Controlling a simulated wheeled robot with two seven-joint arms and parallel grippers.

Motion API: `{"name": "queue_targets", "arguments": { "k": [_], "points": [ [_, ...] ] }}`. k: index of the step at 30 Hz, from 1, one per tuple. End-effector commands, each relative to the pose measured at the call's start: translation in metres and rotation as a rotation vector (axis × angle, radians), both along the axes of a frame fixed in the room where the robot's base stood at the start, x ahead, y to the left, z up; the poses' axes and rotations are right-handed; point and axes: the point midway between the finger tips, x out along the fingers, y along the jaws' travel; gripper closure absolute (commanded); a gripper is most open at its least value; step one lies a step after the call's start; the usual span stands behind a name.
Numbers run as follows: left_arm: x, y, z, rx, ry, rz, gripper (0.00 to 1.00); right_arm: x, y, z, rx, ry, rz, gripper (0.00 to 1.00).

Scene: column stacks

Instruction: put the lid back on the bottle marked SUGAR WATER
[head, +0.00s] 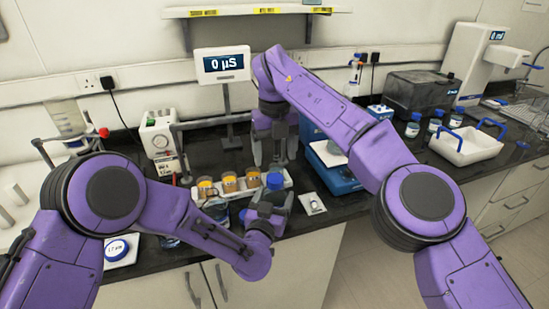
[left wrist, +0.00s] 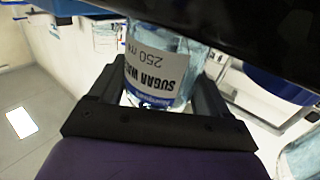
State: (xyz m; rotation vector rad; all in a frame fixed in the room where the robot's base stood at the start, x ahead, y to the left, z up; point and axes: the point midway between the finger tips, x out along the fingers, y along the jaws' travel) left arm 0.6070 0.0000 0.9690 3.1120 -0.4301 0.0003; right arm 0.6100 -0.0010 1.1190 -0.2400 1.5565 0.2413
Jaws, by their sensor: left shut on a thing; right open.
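The bottle marked SUGAR WATER (left wrist: 158,72) is clear, with a white and blue label that reads upside down in the left wrist view. My left gripper (left wrist: 163,92) is shut on it, one finger on each side. The bottle's top is hidden behind a dark shape, so I cannot tell its mouth. In the head view my left gripper (head: 266,204) is in front of the white rack, beside a round blue cap (head: 275,181). I cannot tell which bottle that cap belongs to. My right gripper (head: 271,152) is open and empty, pointing down just behind the rack.
The white rack (head: 238,195) holds several amber containers. A white tile (head: 312,203) with a small object lies to its right. A blue instrument (head: 330,165) stands behind it. A white tray (head: 466,146) with blue handles and several blue-capped bottles (head: 413,126) are at the right.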

Motion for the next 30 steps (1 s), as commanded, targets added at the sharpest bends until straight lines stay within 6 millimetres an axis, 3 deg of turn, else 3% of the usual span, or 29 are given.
{"name": "queue_targets", "arguments": {
  "k": [3, 4, 6, 16, 30],
  "points": [
    [0.000, 0.000, -0.001, 0.000, 0.001, 0.000, 1.00, 0.000, 0.000, 0.000, 0.000, 0.000, 0.000, 0.22],
    [0.000, 0.000, -0.001, 0.000, 0.001, 0.000, 0.20, 0.000, 0.000, 0.000, 0.000, 0.000, 0.000, 0.22],
    [0.000, 0.000, -0.001, 0.000, 0.001, 0.000, 0.00, 0.000, 0.000, 0.000, 0.000, 0.000, 0.000, 0.22],
    [-0.008, 0.001, -0.002, 0.001, 0.001, -0.002, 0.00, 0.000, 0.000, -0.005, 0.000, 0.000, -0.001, 0.22],
    [-0.093, 0.026, -0.002, 0.001, 0.001, 0.000, 0.00, 0.000, 0.000, -0.030, -0.001, 0.000, -0.001, 0.22]
  ]
}}
